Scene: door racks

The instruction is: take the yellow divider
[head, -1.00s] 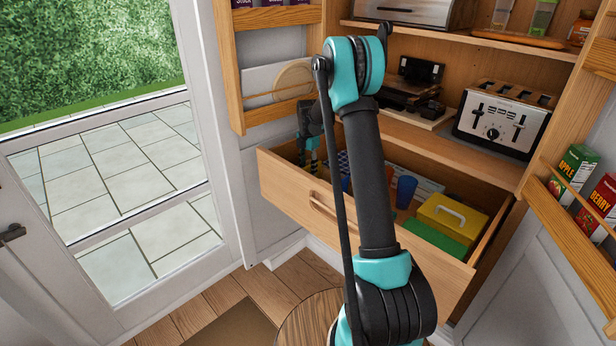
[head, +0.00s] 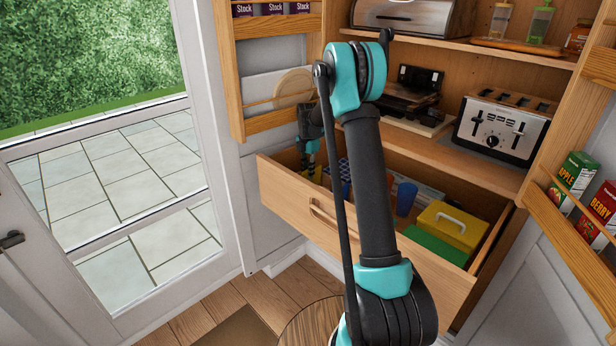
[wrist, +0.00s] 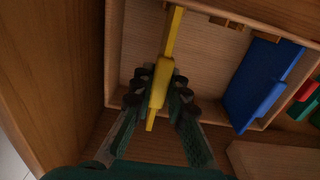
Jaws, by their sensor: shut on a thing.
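The yellow divider (wrist: 173,38) shows in the wrist view as a narrow upright strip, seen from above. My gripper (wrist: 160,88) is shut on its near end, with a finger on each side. The divider's far end reaches toward the notched wooden strip of a compartment in the drawer. I cannot tell whether the divider touches the drawer floor.
A blue piece (wrist: 262,85) stands at the right of the compartment, with red and green things beyond it. The drawer also holds a blue cup (head: 405,197), a yellow box (head: 449,222) and a green block (head: 436,246). A toaster (head: 502,125) stands on the shelf above.

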